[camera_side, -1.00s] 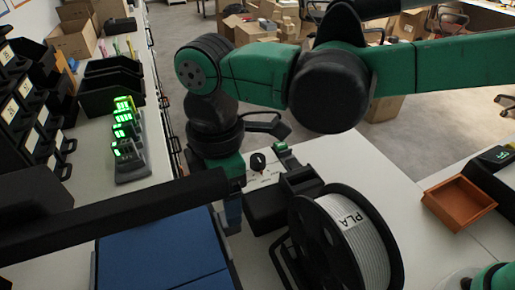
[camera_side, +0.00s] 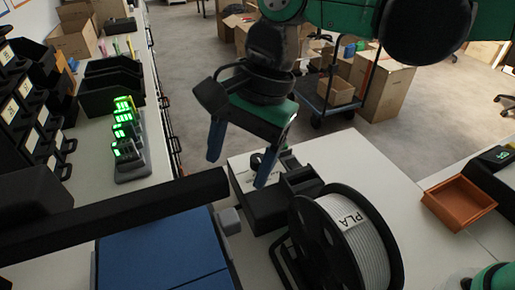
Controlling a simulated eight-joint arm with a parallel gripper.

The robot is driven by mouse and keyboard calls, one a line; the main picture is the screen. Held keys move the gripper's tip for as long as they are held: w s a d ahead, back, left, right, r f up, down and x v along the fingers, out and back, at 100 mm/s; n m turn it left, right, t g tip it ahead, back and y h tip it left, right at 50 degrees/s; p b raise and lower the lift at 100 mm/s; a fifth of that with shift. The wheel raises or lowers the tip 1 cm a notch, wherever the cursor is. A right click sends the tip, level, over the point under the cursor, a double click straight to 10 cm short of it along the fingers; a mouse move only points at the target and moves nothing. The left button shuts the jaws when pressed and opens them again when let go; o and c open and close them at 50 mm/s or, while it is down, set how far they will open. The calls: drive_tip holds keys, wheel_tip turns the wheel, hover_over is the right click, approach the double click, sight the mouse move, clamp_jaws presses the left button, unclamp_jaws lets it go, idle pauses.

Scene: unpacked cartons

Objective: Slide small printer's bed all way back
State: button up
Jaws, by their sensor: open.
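The small printer's bed (camera_side: 160,255) is a flat blue plate at the bottom left, partly cut off by the frame. A black horizontal beam (camera_side: 100,220) of the printer crosses in front of the bed's far part and hides it. My gripper (camera_side: 238,171) hangs above and beyond the bed's far right corner, tilted, with its two blue fingers spread apart. Nothing is between the fingers, and they look clear of the bed. A grey rounded block (camera_side: 230,221) sits by the beam's right end.
A white PLA spool (camera_side: 370,250) on a black holder stands right of the bed. A black box (camera_side: 270,208) lies just below my gripper. An orange tray (camera_side: 459,203) is at the right. Green-lit chargers (camera_side: 128,145) stand at the left.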

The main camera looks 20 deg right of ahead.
drive_tip(key=m, duration=0.6)
drive_tip(key=m+y, duration=0.1)
drive_tip(key=m, duration=0.1)
hover_over(231, 215)
drive_tip(key=d, duration=0.2)
wheel_tip(231, 215, down, 5)
drive_tip(key=shift+x, duration=2.7)
drive_tip(key=shift+d, duration=0.2)
clamp_jaws()
